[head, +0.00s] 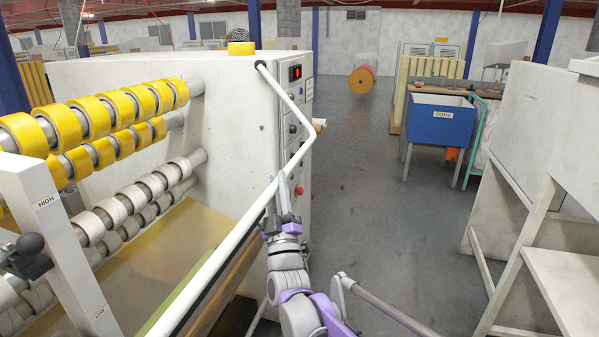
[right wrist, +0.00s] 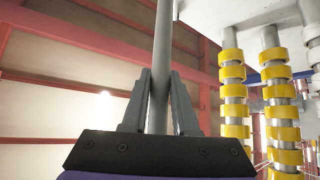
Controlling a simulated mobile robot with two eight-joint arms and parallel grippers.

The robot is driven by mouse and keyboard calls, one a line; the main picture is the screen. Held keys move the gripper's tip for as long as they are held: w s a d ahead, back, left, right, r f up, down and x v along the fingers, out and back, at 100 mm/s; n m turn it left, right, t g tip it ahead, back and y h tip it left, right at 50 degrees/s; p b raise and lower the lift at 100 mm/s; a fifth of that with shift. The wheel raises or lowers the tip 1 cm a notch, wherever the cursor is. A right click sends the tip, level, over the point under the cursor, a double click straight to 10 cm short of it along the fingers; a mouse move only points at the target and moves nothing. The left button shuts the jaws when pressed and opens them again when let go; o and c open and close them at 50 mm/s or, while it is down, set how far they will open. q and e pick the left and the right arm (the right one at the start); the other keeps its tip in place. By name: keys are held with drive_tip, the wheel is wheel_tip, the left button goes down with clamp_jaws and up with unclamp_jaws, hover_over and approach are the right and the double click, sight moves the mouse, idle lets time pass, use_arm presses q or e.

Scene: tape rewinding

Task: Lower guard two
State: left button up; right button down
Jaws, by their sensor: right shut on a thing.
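The guard (head: 222,255) is a long white bent bar on the near side of the white winding machine. It runs from the top of the machine's end panel, bends outward, then slopes down to the lower left. My right gripper (head: 283,192) is at this bar, below its bend. In the right wrist view the bar (right wrist: 163,60) passes between the two dark fingers, and the gripper (right wrist: 160,92) is shut on it. My left gripper is not in view. I cannot tell guard one from guard two by any label.
The white machine (head: 225,90) carries yellow tape rolls (head: 95,117) and pale rolls (head: 135,198) on rods. A black-knobbed lever (head: 30,243) stands at the left. A blue bin (head: 440,118) stands farther back. Grey floor (head: 375,190) is clear between the machine and white equipment at right.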

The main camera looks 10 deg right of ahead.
drive_tip(key=w+a+f+m+h, duration=0.3)
drive_tip(key=a+f+m+h, duration=0.1)
drive_tip(key=a+m+h, duration=0.3)
drive_tip(key=shift+w+a+f+m+t+b, duration=0.15)
drive_tip(key=shift+a+f+m+t+b, duration=0.25)
drive_tip(key=shift+m, duration=0.3)
drive_tip(key=shift+a, duration=0.1)
drive_tip(key=c, duration=1.1)
unclamp_jaws()
drive_tip(key=o, duration=0.4)
drive_tip(key=shift+w+a+f, duration=0.1)
drive_tip(key=shift+w+a, duration=0.05)
drive_tip(key=shift+a, duration=0.05)
drive_tip(key=shift+d, duration=0.1)
drive_tip(key=v, duration=1.1)
drive_tip(key=shift+b, duration=0.35)
